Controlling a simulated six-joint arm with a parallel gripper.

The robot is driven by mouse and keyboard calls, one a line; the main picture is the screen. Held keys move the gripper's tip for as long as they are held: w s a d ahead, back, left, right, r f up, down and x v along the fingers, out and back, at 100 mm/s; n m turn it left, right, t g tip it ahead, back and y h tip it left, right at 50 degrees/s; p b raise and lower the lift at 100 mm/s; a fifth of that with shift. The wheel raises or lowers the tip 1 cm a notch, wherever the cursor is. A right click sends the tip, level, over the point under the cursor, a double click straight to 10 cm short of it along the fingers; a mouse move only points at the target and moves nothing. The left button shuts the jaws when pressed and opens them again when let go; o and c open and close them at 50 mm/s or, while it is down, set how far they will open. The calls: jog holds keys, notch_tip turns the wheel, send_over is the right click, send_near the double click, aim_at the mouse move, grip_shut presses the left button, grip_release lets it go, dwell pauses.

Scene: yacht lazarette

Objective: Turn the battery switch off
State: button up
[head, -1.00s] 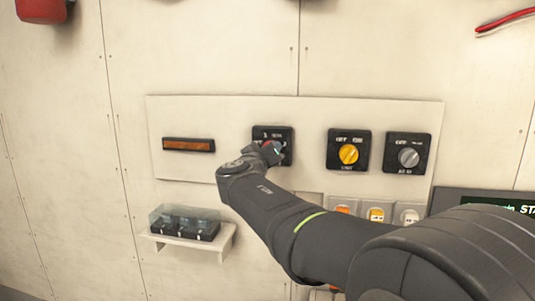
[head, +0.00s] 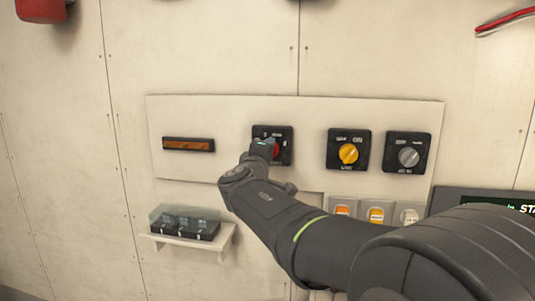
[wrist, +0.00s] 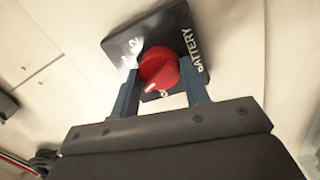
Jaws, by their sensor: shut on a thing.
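The battery switch is a black square plate (head: 286,133) with a red round knob (head: 275,149) on the white wall panel. The wrist view shows the red knob (wrist: 159,68) close up, with a small white mark near its lower edge and the word BATTERY on the plate (wrist: 122,44). My gripper (head: 265,146) is at the switch, and its two blue-grey fingers (wrist: 162,88) stand on either side of the knob, shut on it. In the head view my gripper covers the plate's lower left part. I cannot tell which position the knob points to.
To the right are a switch with a yellow knob (head: 348,154) and one with a grey knob (head: 408,157). An amber bar (head: 188,145) is at left. Below, a small shelf (head: 219,244) holds a clear-covered black box (head: 188,224). Small rocker switches (head: 377,213) sit below right.

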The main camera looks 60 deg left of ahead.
jog(key=shift+w+n+g+y, duration=0.1)
jog(key=shift+n+g+y, duration=0.25)
jog(key=shift+n, duration=4.55)
jog(key=o, duration=1)
jog(key=shift+d, duration=0.1)
jog(key=v, duration=1.7)
jog(key=shift+d+f, duration=0.1)
jog(key=shift+f, duration=0.1)
